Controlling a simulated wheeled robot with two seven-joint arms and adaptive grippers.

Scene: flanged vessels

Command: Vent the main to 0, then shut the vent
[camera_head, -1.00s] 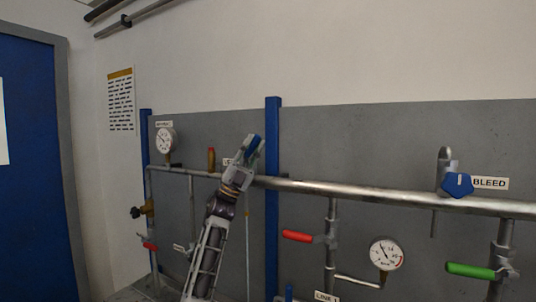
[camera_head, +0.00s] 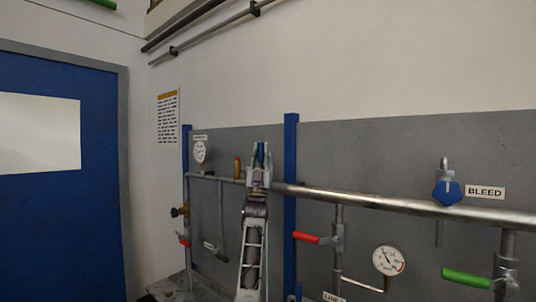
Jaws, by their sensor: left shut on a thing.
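My left gripper (camera_head: 260,157) points up in front of the main pipe (camera_head: 375,202), left of the blue post. It is shut on a small blue part (camera_head: 261,154), seen between its fingers; the gripper hides most of it and any label there. A round gauge (camera_head: 201,151) stands at the pipe's left end; its needle is too small to read. On the right, a blue knob (camera_head: 447,193) sits on the pipe beside the BLEED label (camera_head: 485,192). My right gripper is not in view.
Red lever handles (camera_head: 306,237) and a green lever (camera_head: 466,277) stick out below the pipe. A second gauge (camera_head: 389,261) hangs low on a branch. A brass-coloured fitting (camera_head: 237,167) stands left of my gripper. A blue door (camera_head: 60,190) is at the left.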

